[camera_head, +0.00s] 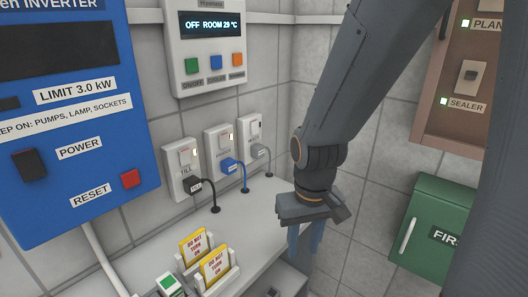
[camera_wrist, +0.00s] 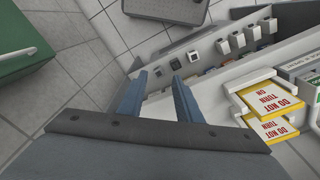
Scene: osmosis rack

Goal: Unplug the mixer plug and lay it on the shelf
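Three wall sockets hold plugs above the shelf (camera_head: 250,222). A black plug (camera_head: 193,187) is in the left socket, labelled TILL. A blue plug (camera_head: 230,166) is in the middle socket (camera_head: 218,146), and a grey plug (camera_head: 260,152) is in the right one. The small labels on the middle and right sockets are too blurred to read, so I cannot tell which plug is the mixer's. My gripper (camera_head: 304,240) points down right of the sockets, apart from all plugs. In the wrist view my gripper (camera_wrist: 158,78) is open, with nothing between its fingers.
Two yellow DO NOT TURN ON cards (camera_head: 214,266) stand in holders on the shelf. A blue inverter (camera_head: 75,120) and a control panel (camera_head: 207,50) are on the wall. A green box (camera_head: 435,232) and a brown switch panel (camera_head: 470,85) are at right.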

